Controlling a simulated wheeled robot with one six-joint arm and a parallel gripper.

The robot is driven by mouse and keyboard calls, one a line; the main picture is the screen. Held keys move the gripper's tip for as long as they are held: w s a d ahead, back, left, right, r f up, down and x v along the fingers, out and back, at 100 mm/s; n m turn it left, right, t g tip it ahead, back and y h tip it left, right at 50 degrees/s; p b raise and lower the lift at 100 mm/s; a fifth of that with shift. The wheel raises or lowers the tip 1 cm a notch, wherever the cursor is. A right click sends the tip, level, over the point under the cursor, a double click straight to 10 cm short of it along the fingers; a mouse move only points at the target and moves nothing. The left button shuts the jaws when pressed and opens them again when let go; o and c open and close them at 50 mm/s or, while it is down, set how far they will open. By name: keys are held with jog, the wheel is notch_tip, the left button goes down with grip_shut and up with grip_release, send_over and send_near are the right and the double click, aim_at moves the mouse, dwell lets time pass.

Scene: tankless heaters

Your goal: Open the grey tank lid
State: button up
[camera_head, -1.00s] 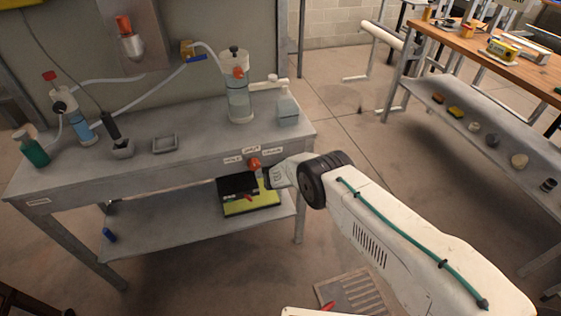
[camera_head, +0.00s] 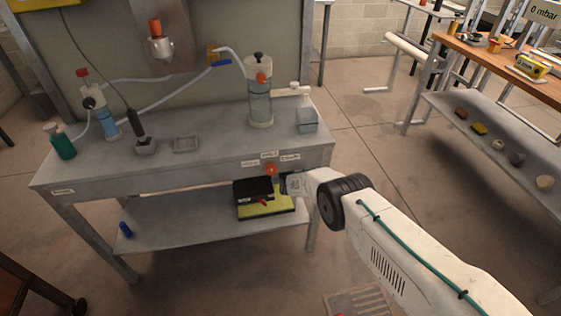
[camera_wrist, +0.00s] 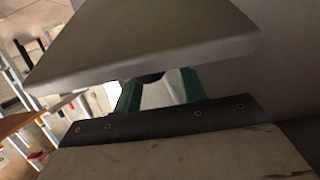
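A small grey-blue box-like container (camera_head: 306,121) stands at the right end of the grey workbench; I cannot tell whether it is the grey tank. A clear cylindrical tank (camera_head: 259,105) with a black knob on top stands beside it, upright. My gripper (camera_head: 283,186) is at the bench's front edge, below the bench top, close to a red-orange knob (camera_head: 271,170). In the wrist view my gripper's two teal fingers (camera_wrist: 158,90) stand apart, with no held thing visible. A broad grey slab (camera_wrist: 145,45) hides their tips there.
A black and yellow box (camera_head: 262,200) sits on the lower shelf near my gripper. Hoses, bottles and a small tray (camera_head: 186,144) occupy the bench's left part. A wooden-topped bench (camera_head: 490,55) stands at the right. Floor between the benches is clear.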

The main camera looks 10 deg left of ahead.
jog(key=v, duration=0.6)
jog(key=shift+s+d, duration=0.1)
jog(key=shift+s, duration=0.1)
jog(key=shift+s+d+r, duration=0.2)
jog(key=shift+s+d, duration=0.1)
jog(key=shift+s, duration=0.3)
jog(key=shift+f, duration=0.1)
